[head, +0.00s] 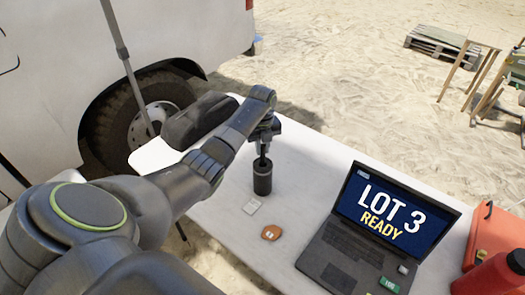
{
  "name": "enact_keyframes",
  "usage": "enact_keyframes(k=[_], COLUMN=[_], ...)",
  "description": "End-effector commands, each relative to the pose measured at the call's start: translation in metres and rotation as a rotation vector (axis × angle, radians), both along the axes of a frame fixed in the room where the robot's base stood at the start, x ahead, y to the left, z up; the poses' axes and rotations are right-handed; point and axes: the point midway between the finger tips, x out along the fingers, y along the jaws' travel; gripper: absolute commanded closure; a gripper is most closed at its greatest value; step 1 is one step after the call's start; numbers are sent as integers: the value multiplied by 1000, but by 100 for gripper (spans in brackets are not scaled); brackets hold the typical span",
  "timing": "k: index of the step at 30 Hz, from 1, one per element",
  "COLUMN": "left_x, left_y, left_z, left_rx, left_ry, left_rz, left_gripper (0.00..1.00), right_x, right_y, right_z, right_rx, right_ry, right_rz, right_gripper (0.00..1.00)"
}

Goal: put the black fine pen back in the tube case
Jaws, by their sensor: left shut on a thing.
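The tube case (262,180) is a dark, upright cylinder on the white table (310,160). My left gripper (264,145) is directly above it, pointing down, and is shut on the black fine pen (263,157). Only a short dark part of the pen shows between the fingers and the tube's mouth. Its lower end is at or inside the mouth; I cannot tell how deep. My right gripper is not in view.
An open laptop (350,245) reading "LOT 3 READY" stands to the right. A small pale card (251,206) and an orange-brown item (271,232) lie in front of the tube. A dark bag (195,118) is behind my left arm. Red containers (495,240) stand at right.

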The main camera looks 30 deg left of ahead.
Motion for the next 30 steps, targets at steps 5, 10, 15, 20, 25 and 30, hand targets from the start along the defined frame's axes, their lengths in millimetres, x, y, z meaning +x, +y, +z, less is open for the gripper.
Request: enact_keyframes(k=[5,10,15,20,25,30], left_x=[0,0,0,0,0,0], left_y=[0,0,0,0,0,0], left_z=[-20,-23,-25,-26,-26,-25], left_rx=[-1,0,-1,-1,-1,-1], left_ry=[2,0,1,-1,1,1], left_rz=[1,0,0,0,0,0], left_gripper=[100,100,100,74,62,62], right_x=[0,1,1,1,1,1], right_y=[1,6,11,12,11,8], right_z=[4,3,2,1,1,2], right_rx=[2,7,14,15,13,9], right_ry=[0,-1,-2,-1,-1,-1], right_rz=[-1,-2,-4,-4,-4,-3], right_gripper=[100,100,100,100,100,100])
